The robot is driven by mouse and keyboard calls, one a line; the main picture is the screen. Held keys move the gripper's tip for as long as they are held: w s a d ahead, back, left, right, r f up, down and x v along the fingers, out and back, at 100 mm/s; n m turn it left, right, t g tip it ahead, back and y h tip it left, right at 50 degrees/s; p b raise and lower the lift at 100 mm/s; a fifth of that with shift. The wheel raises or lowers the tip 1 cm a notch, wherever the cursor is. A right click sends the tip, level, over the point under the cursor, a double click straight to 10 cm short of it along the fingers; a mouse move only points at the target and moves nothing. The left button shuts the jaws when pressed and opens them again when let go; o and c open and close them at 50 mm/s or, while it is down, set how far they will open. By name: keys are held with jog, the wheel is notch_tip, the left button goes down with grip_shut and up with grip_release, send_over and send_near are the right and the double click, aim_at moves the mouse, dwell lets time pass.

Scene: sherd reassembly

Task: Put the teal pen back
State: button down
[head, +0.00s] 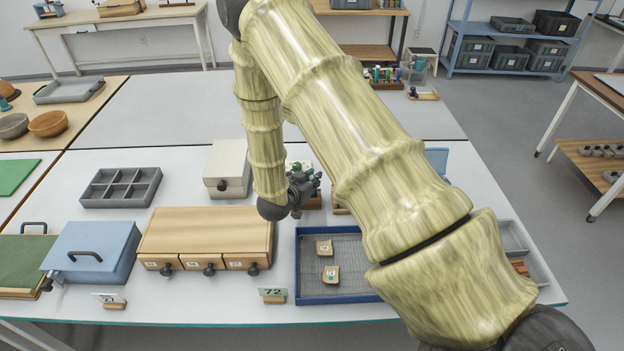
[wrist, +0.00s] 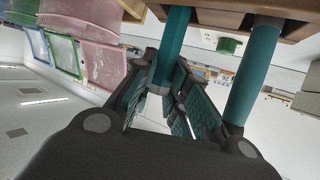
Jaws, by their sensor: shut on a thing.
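My gripper (head: 303,188) is low over the far middle of the white table, by a small wooden block (head: 313,203). In the wrist view, which is upside down, my gripper (wrist: 166,75) is shut on a teal pen (wrist: 174,40). The pen runs from between the finger pads toward the wooden block (wrist: 230,18). I cannot tell whether its end is in the block or in front of it. A second teal cylinder (wrist: 254,75) stands at the block just right of the fingers, outside the grip. The pen is too small to make out in the head view.
A cream box (head: 228,165) and a wooden drawer unit (head: 206,228) stand left of my gripper. A blue-rimmed tray (head: 298,262) with two sherds (head: 331,273) lies in front. A grey compartment tray (head: 120,187) is farther left. My arm hides the right-hand part.

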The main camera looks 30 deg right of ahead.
jog(key=shift+f, duration=0.15)
jog(key=c, duration=1.4)
grip_release()
jog(key=shift+r, duration=0.2)
jog(key=b+v, duration=0.3)
jog(key=v, duration=0.9)
jog(key=shift+r, duration=0.25)
